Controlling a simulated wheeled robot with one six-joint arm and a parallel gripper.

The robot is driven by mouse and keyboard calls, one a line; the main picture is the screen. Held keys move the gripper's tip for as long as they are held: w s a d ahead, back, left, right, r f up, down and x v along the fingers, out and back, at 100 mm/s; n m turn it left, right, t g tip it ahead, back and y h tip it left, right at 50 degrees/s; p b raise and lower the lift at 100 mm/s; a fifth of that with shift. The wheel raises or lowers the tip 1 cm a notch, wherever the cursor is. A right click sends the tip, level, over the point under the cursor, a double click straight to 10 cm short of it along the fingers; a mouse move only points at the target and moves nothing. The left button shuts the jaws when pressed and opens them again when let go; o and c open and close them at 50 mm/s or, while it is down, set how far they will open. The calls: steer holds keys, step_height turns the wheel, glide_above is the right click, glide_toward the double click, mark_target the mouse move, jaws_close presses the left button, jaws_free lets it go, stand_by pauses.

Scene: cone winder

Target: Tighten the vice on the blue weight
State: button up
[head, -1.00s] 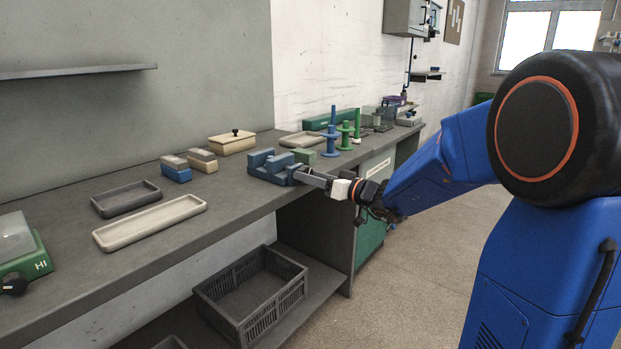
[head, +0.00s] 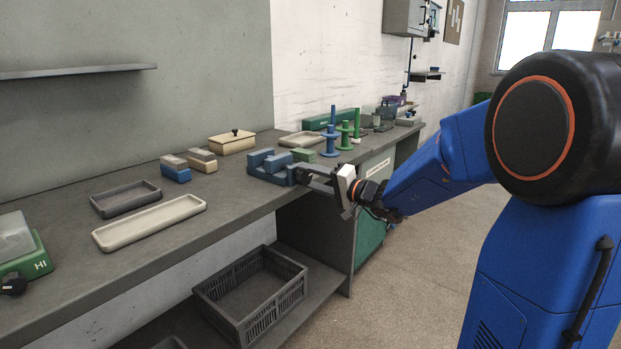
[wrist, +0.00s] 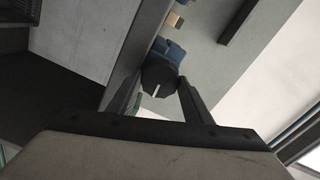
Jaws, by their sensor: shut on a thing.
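The blue-grey vice (head: 256,174) stands near the front edge of the bench in the head view. A blue block, which looks like the blue weight (head: 278,160), sits between its jaws; any gap there is too small to tell. My gripper (head: 305,178) reaches the vice's front end from the right. In the wrist view my gripper's two fingers (wrist: 160,88) are shut on a dark round knob (wrist: 158,79) with a white mark line. The blue vice body (wrist: 170,51) shows just behind the knob, mostly hidden by it.
Two two-toned blocks (head: 176,173) and a lidded beige box (head: 232,143) stand left of the vice. A green block (head: 303,156) and spindles (head: 330,142) stand close on its right. Trays (head: 150,222) lie at left. A crate (head: 250,296) is on the lower shelf.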

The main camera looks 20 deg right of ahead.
steer(key=m, duration=0.5)
steer(key=shift+f+m, duration=0.15)
steer(key=shift+m, duration=2.45)
steer(key=shift+f, duration=0.1)
steer(key=o, duration=1.1)
steer(key=shift+c, duration=0.2)
steer(key=shift+s+d, duration=0.1)
steer(key=shift+s+d, duration=0.25)
steer(key=v, duration=1.6)
steer(key=shift+s, duration=0.25)
